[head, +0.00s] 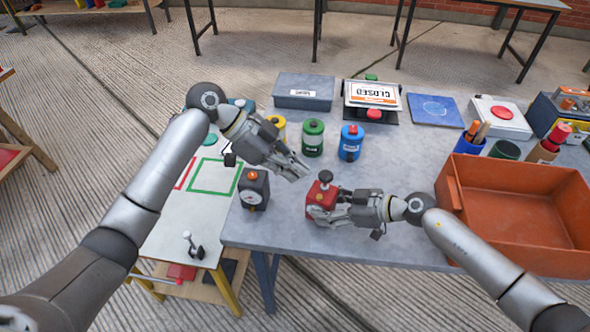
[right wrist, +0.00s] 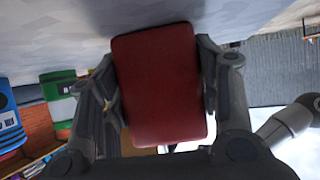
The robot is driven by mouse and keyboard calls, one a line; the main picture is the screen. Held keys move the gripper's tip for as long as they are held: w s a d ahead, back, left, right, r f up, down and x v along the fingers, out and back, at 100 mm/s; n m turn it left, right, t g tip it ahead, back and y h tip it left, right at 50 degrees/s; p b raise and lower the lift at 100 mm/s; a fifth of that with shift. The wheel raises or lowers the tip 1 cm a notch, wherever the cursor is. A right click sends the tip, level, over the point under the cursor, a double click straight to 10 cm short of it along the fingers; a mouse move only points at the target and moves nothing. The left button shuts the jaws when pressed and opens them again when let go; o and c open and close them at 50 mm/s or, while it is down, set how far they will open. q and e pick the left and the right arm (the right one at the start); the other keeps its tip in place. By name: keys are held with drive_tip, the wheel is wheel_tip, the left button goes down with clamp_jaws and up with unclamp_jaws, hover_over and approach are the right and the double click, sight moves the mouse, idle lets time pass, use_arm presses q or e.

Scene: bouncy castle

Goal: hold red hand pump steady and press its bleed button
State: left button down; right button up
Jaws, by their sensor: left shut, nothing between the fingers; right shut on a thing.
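The red hand pump (head: 322,195) is a red block with a black knob on top and a pale round dial on its front. It stands on the grey table left of my right gripper (head: 330,213), which is shut on it. In the right wrist view the red pump body (right wrist: 160,85) fills the space between the fingers. My left gripper (head: 303,172) is shut and empty, above and a little left of the pump, apart from it. The bleed button cannot be made out clearly.
A black pump-like unit (head: 254,190) with an orange knob stands left of the red pump. Green (head: 313,138) and blue (head: 350,143) canisters stand behind. An orange bin (head: 520,195) is at right. A CLOSED sign (head: 373,95) stands farther back.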

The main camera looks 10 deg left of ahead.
drive_tip(key=shift+d+f, duration=0.1)
idle(0.3)
drive_tip(key=o, duration=0.9)
drive_tip(key=shift+c, duration=0.2)
